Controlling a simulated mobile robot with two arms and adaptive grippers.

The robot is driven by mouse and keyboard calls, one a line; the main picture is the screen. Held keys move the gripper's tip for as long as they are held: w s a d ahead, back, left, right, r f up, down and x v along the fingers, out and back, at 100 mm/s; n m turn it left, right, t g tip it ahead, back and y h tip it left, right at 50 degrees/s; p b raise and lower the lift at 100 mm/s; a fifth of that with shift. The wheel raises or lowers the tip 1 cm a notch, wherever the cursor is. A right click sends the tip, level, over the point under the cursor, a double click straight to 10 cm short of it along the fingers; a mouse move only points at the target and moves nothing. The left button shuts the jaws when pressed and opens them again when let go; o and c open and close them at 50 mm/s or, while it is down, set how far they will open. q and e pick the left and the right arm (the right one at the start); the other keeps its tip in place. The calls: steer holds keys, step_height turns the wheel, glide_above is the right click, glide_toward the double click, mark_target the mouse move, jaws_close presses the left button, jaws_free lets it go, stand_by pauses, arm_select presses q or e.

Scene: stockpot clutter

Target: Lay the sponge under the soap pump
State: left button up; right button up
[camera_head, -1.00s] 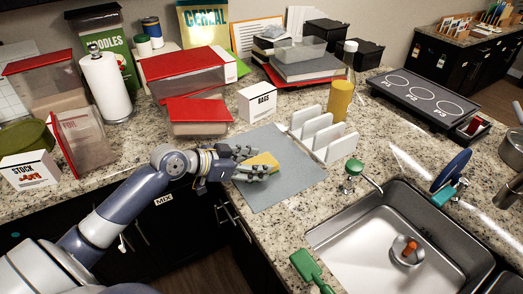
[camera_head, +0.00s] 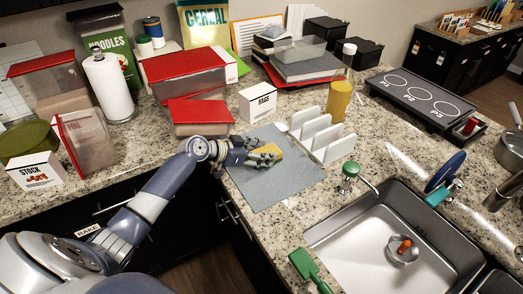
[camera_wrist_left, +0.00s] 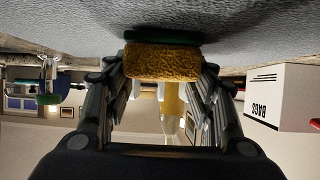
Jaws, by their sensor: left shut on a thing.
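The sponge (camera_head: 276,151) is yellow and sits over the grey mat. The wrist view shows its yellow block (camera_wrist_left: 163,63) with a green layer (camera_wrist_left: 163,37) on the mat-facing side. My left gripper (camera_head: 265,158) is shut on the sponge, with fingers on both sides of it. I cannot tell whether the sponge touches the mat. My right gripper is out of view.
The grey mat (camera_head: 265,192) lies left of the sink (camera_head: 385,238). A white rack (camera_head: 322,138) and a yellow bottle (camera_head: 339,100) stand behind it. The bags box (camera_head: 258,102) and red-lidded containers (camera_head: 199,115) stand farther back.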

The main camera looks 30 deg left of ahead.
arm_select(q)
steer(key=shift+f, duration=0.1)
steer(key=shift+f+b, duration=0.1)
steer(key=shift+b, duration=0.2)
steer(key=o, duration=0.8)
steer(key=shift+c, duration=0.2)
steer(key=shift+o, duration=0.5)
steer(key=shift+r, duration=0.2)
